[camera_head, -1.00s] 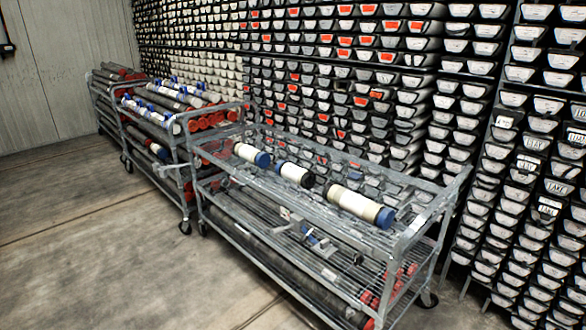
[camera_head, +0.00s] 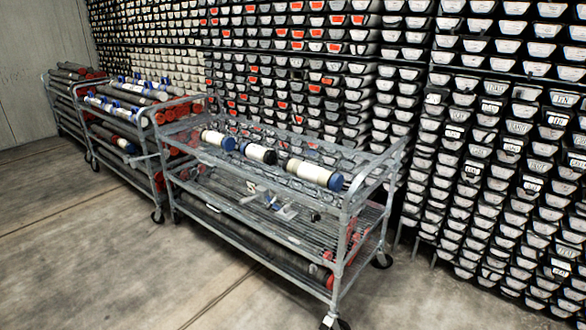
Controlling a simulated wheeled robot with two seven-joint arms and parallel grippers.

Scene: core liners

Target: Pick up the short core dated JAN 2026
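Three short cores lie in a row on the top shelf of the nearer wire cart (camera_head: 345,212). The left core (camera_head: 212,139) is white with a blue cap at its right end. The middle core (camera_head: 259,153) is white with a black cap at its right end. The right core (camera_head: 308,171) is the longest, white with a blue cap. Any dates on them are too small to read, so I cannot tell which is JAN 2026. Neither of my grippers is in view.
Long dark cores with red caps lie on the cart's lower shelf. More carts (camera_head: 125,125) loaded with cores stand behind it to the left. A wall of labelled trays (camera_head: 490,150) rises behind. The concrete floor (camera_head: 80,240) in front is clear.

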